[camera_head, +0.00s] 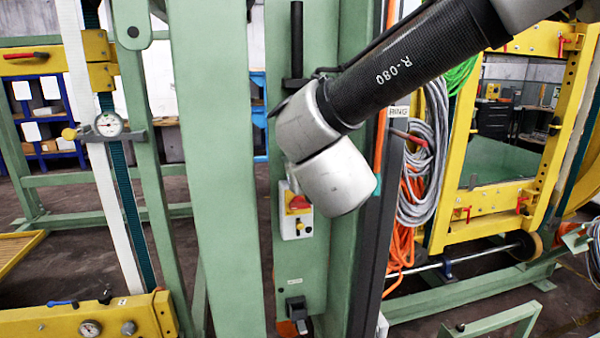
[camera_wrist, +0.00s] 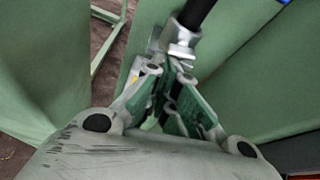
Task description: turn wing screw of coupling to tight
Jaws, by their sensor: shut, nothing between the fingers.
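A metal fitting (camera_wrist: 181,38) with a black rod (camera_wrist: 199,13) rising from it stands beyond my fingers in the wrist view. It looks like part of the coupling, but I cannot make out a wing screw for certain. My gripper (camera_wrist: 172,72) is shut and empty, its fingertips close below the fitting; whether they touch it I cannot tell. In the head view my grey wrist hides the gripper. There a black vertical rod (camera_head: 296,38) sits on the green column, with a dark bracket at its foot.
Green posts (camera_head: 215,170) stand close on the left of my wrist. A switch box with a red knob (camera_head: 298,203) is on the column below. Coiled grey cables (camera_head: 422,165) and orange cables hang at right. A yellow frame (camera_head: 560,130) stands further right.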

